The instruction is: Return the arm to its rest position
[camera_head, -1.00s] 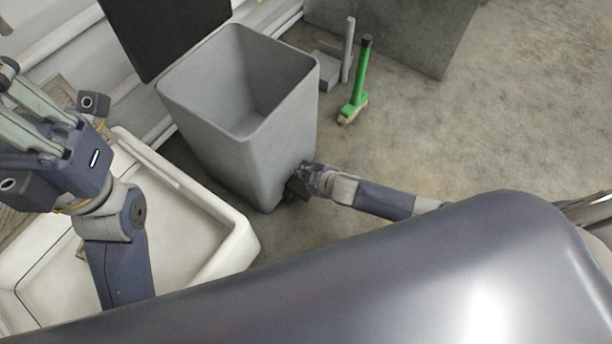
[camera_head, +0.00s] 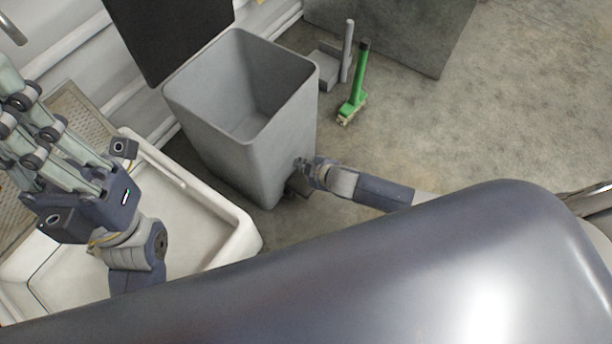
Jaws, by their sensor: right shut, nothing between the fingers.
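My right arm comes in from the right, and its gripper (camera_head: 302,170) is small in view at the lower right side of a grey bin (camera_head: 205,140). It is shut with nothing in it. I cannot tell whether it touches the bin wall. My left gripper (camera_head: 45,145) is large at the left, above a white basin (camera_head: 190,220). Its fingers point up and left, towards the picture's edge. The fingertips do not show clearly, so I cannot tell whether it is open.
A black panel (camera_head: 170,35) is behind the open-topped bin. A green-handled brush (camera_head: 358,85) and a grey dustpan (camera_head: 327,68) stand right of it. A grey board (camera_head: 400,30) is at the back. The concrete floor (camera_head: 510,110) at right is clear.

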